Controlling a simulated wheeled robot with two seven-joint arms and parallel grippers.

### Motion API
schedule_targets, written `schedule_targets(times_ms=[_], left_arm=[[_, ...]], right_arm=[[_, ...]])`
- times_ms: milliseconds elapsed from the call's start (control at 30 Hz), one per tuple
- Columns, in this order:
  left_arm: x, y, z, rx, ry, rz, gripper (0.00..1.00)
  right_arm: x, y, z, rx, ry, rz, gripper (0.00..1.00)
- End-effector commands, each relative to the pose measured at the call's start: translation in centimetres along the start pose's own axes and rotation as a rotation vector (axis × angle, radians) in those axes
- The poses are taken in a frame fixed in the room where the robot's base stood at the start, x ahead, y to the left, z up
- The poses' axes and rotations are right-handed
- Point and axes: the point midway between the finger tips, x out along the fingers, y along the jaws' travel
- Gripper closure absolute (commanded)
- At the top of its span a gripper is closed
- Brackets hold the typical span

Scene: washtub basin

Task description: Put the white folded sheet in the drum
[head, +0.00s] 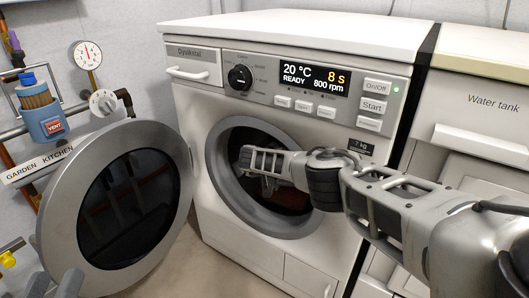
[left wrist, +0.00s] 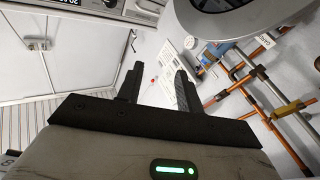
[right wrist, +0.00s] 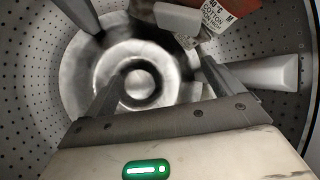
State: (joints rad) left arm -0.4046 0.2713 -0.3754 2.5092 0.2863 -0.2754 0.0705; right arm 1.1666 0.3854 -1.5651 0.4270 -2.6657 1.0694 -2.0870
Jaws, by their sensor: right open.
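The washer drum (head: 268,172) is open at the front. My right arm reaches in from the right, and its gripper is inside the drum. In the right wrist view my right gripper (right wrist: 155,90) has its fingers apart, with the metal drum back behind them. A pale block-like thing (right wrist: 180,18) lies by the upper fingertips, next to a white care label (right wrist: 215,15) reading cotton; I cannot tell if it is the white folded sheet. A red-brown patch adjoins the label. My left gripper (left wrist: 157,88) is open and empty outside, showing at the lower left of the head view.
The round washer door (head: 60,222) stands swung open to the left. Pipes, a gauge (head: 88,55) and a blue vent part (head: 42,118) are on the left wall. A water tank cabinet (head: 478,125) stands on the right. Pale drum paddles (right wrist: 268,73) project inside the drum.

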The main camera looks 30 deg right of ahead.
Motion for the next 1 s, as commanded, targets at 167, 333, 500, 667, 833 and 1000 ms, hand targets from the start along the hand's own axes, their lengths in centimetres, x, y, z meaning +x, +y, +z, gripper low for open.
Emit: schedule_targets(times_ms=[167,333,500,667,833,1000], left_arm=[[-2.0,1.0,3.2,-0.266,-0.245,-0.065,0.64],[-2.5,0.4,3.9,-0.16,-0.357,-0.115,0.64],[-3.2,-0.3,4.5,-0.058,-0.428,-0.145,0.64],[-3.6,-0.6,5.0,-0.009,-0.465,-0.16,0.64],[-3.8,-0.8,5.3,0.011,-0.48,-0.164,0.64],[-3.9,-0.8,5.4,0.013,-0.481,-0.165,0.64]], right_arm=[[-2.6,0.3,-0.4,-0.004,0.0,-0.001,0.08],[-6.7,0.4,-0.6,-0.004,0.001,-0.005,0.08],[-10.2,0.3,-0.4,-0.002,0.0,-0.003,0.08],[-12.2,0.1,-0.2,0.0,-0.001,-0.002,0.08],[-13.0,0.0,0.0,0.001,-0.001,0.0,0.08],[-13.0,0.0,0.0,0.001,-0.001,0.0,0.08]])
